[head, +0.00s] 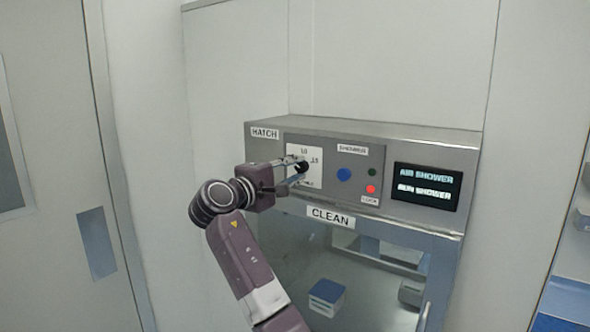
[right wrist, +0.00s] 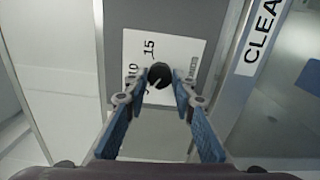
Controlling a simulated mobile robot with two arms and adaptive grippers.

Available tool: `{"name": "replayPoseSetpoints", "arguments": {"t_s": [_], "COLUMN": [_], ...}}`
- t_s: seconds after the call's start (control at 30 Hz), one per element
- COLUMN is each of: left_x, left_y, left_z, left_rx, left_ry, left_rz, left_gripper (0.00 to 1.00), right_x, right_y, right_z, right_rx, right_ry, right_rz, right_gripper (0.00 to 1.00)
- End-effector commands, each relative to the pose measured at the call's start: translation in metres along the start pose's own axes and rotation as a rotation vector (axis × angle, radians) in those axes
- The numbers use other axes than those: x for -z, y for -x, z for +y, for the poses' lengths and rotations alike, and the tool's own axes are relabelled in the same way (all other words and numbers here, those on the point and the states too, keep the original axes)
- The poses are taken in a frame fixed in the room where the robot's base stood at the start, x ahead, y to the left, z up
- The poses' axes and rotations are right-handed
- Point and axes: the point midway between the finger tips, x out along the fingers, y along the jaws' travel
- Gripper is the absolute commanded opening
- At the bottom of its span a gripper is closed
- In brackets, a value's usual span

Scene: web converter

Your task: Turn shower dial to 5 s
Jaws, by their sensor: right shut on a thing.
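The shower dial is a small black knob (head: 301,167) on a white square scale plate (head: 296,152) on the hatch's grey front panel. In the right wrist view the dial (right wrist: 160,76) sits between my fingertips, and a pale pointer line on it points to the lower left. The marks 10 and 15 can be read on the plate (right wrist: 178,48); the 5 mark cannot be made out. My right gripper (head: 297,171) is shut on the dial, one finger on each side. It hides part of the plate in the head view. My left gripper is not in view.
Right of the dial are a blue button (head: 344,174), a small dark green light (head: 372,172), a red light (head: 371,189) and a display (head: 427,186) reading AIR SHOWER, RUN SHOWER. Below is a glass hatch door (head: 365,275) under a CLEAN label (head: 330,216).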

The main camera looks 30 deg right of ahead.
Motion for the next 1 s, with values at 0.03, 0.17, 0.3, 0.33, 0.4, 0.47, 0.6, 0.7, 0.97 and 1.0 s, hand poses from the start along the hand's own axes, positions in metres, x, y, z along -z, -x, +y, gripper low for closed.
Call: {"name": "replayPoseSetpoints", "arguments": {"t_s": [0.03, 0.17, 0.3, 0.33, 0.4, 0.47, 0.6, 0.7, 0.97, 1.0], "left_x": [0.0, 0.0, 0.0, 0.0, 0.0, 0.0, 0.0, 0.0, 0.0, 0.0], "left_y": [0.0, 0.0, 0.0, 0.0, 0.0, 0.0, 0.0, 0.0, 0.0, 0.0], "left_z": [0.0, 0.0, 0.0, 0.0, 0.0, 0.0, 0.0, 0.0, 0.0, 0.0], "left_rx": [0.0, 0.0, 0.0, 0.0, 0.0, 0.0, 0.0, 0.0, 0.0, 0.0], "left_ry": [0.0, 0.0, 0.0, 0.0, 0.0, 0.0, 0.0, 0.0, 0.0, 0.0], "left_rz": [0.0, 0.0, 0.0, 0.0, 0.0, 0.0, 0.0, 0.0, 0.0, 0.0], "left_gripper": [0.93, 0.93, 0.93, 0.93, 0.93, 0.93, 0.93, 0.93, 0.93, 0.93], "right_x": [0.001, 0.001, 0.001, 0.001, 0.001, 0.001, 0.0, 0.0, 0.002, 0.002], "right_y": [0.0, 0.0, 0.0, 0.0, 0.0, 0.0, 0.0, 0.001, 0.034, 0.043], "right_z": [0.0, 0.0, 0.0, 0.0, 0.0, 0.0, 0.0, 0.0, -0.001, -0.001], "right_rx": [-0.002, -0.002, -0.001, -0.001, -0.001, -0.001, 0.0, 0.0, 0.001, 0.001], "right_ry": [0.002, 0.002, 0.002, 0.002, 0.002, 0.001, 0.001, 0.001, 0.0, 0.0], "right_rz": [0.002, 0.002, 0.002, 0.002, 0.001, 0.001, 0.001, 0.001, 0.004, 0.006], "right_gripper": [0.0, 0.0, 0.28, 0.32, 0.39, 0.42, 0.42, 0.42, 0.42, 0.42]}}
